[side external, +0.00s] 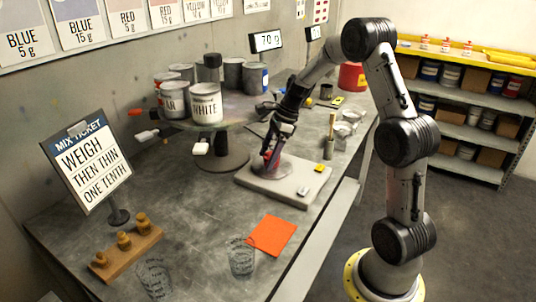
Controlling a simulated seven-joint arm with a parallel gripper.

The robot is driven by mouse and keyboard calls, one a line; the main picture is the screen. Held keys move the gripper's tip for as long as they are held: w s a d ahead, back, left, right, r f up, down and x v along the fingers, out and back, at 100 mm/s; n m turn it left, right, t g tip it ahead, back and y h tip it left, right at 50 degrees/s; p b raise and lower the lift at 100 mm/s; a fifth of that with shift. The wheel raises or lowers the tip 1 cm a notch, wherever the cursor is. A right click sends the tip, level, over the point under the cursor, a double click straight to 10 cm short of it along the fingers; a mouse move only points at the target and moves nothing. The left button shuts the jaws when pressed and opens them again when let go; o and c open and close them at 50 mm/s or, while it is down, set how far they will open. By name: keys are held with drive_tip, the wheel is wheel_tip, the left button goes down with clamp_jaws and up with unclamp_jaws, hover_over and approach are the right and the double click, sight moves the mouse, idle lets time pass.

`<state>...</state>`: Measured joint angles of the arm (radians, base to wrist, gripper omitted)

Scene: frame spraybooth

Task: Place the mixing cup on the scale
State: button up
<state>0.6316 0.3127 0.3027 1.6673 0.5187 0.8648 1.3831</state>
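The scale (310,193) is a pale, flat slab with a round pan on the grey workbench. My gripper (270,157) points down close above the pan. Something small and reddish shows at its fingertips; I cannot tell whether it is a cup or part of the fingers, or whether they are shut on it. A clear cup with dark markings (242,258) stands on the front of the bench, away from my gripper. A second clear marked cup (154,279) stands to its left. A wall display (267,41) seems to read 70 g or 7.0 g.
A round stand (233,140) carries several paint cans, including one marked WHITE (206,104). A brush (330,140) and small cups stand right of the scale.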

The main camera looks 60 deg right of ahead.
drive_tip(key=shift+o, duration=0.4)
drive_tip(key=shift+r, duration=0.3)
drive_tip(key=v, duration=1.1)
drive_tip(key=shift+r, duration=0.35)
drive_tip(key=shift+s, duration=0.2)
drive_tip(key=s+a+r+n+t+h, duration=0.1)
drive_tip(key=s+a+r+n+h, duration=0.1)
drive_tip(key=s+a+n, duration=0.65)
drive_tip(key=s+a+r+n+h, duration=0.1)
drive_tip(key=s+a+r+n, duration=0.3)
drive_tip(key=a+n, duration=0.65)
drive_tip(key=s+a+f+n+t, duration=0.1)
drive_tip(key=s+a+f+n, duration=0.2)
drive_tip(key=s+n, duration=0.5)
drive_tip(key=shift+f, duration=0.6)
